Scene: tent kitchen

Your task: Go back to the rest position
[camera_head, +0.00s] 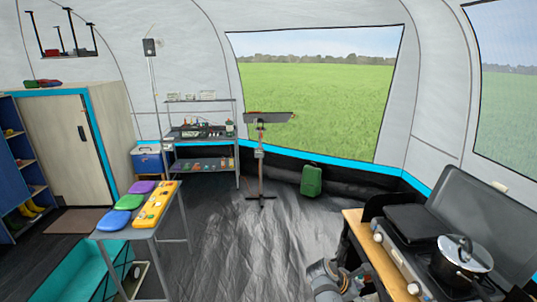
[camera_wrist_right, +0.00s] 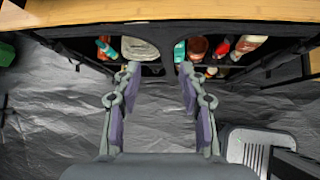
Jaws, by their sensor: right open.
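My right gripper (camera_wrist_right: 160,75) is open and empty in the right wrist view, its two fingers wide apart. Below the wooden counter top (camera_wrist_right: 160,10), its fingertips overlap the view of a dark shelf with bottles and jars (camera_wrist_right: 195,48); how far apart they are I cannot tell. In the head view a grey piece of my right arm shows at the bottom edge, left of the stove counter (camera_head: 362,235). My left gripper is not in view.
A stove (camera_head: 400,262) with a steel-lidded pot (camera_head: 463,258) stands on the right. A small table (camera_head: 145,233) with coloured cushions or lids is on the left. A tool stand (camera_head: 259,160) and green canister (camera_head: 311,181) stand ahead. The dark middle floor is clear.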

